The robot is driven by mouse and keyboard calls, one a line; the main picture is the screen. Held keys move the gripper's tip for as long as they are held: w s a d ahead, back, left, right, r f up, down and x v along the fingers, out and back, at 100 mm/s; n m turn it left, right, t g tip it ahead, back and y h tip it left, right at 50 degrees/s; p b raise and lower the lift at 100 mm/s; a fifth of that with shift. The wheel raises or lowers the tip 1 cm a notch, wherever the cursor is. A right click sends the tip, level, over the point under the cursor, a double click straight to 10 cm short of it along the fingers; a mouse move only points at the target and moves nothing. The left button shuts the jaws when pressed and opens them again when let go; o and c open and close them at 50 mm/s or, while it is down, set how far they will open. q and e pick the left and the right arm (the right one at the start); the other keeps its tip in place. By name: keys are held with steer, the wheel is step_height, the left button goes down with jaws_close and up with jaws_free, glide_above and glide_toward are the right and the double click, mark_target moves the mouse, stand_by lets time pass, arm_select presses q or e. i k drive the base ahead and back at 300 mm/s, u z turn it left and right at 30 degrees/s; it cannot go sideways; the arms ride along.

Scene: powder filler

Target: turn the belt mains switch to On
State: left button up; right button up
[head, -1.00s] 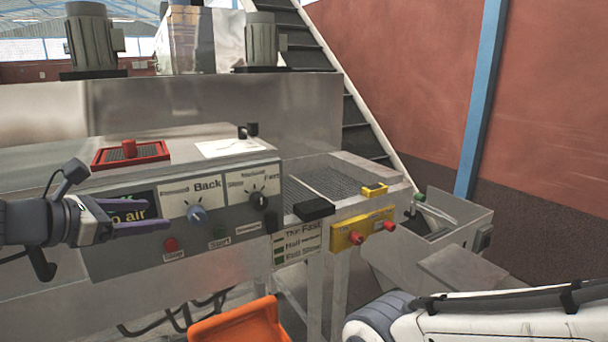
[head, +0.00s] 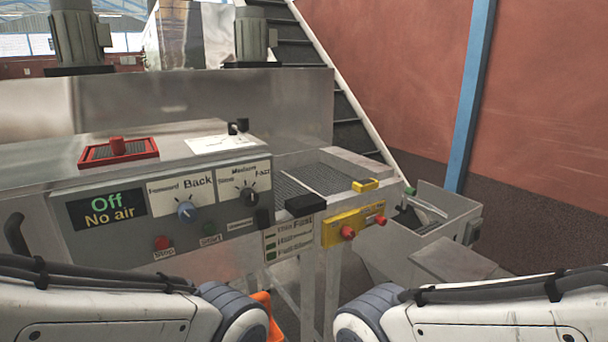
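The control panel (head: 130,235) has a display (head: 105,208) reading "Off" and "No air". On it are a blue selector knob (head: 186,211) marked Forward and Back and a black knob (head: 249,196) marked Slow, Medium and Fast. A red Stop button (head: 162,242) and a green Start button (head: 208,241) sit below. A yellow plate (head: 352,222) with two red knobs (head: 348,232) is to the right. I cannot tell which control is the belt mains switch. Neither of my grippers is in view; only my arm links show at the bottom corners.
A red tray (head: 118,151) and a white sheet (head: 207,143) lie on the machine top. A black block (head: 305,205) juts out near the mesh belt (head: 325,178). A metal hopper (head: 420,222) stands at right. An orange object (head: 268,312) is partly hidden below.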

mark_target(347, 233)
steer(key=u, duration=0.05)
steer(key=k, duration=0.5)
steer(key=z, duration=0.65)
steer(key=i, duration=1.15)
steer(key=u, duration=0.45)
